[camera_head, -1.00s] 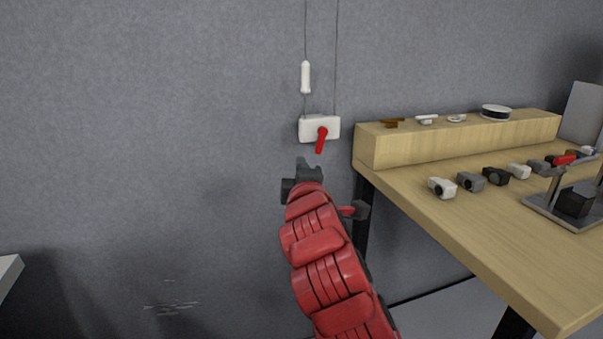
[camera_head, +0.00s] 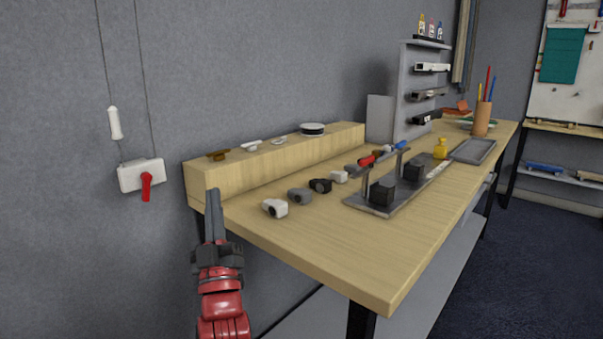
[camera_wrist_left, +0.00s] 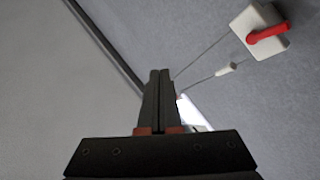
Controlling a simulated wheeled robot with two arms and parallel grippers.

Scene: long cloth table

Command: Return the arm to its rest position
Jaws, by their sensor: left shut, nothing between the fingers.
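My left gripper (camera_head: 214,215) is in the head view, at the front left corner of the wooden table (camera_head: 330,235), pointing up on its red arm. Its fingers are shut with nothing between them. In the left wrist view the two dark fingers (camera_wrist_left: 157,98) lie side by side against the grey wall. My right gripper is in neither view.
A white switch box (camera_head: 140,175) with a red lever hangs on the wall to the left; it also shows in the left wrist view (camera_wrist_left: 256,22). A white pull handle (camera_head: 115,123) hangs above it. Several small camera-like items (camera_head: 275,208) stand along the table.

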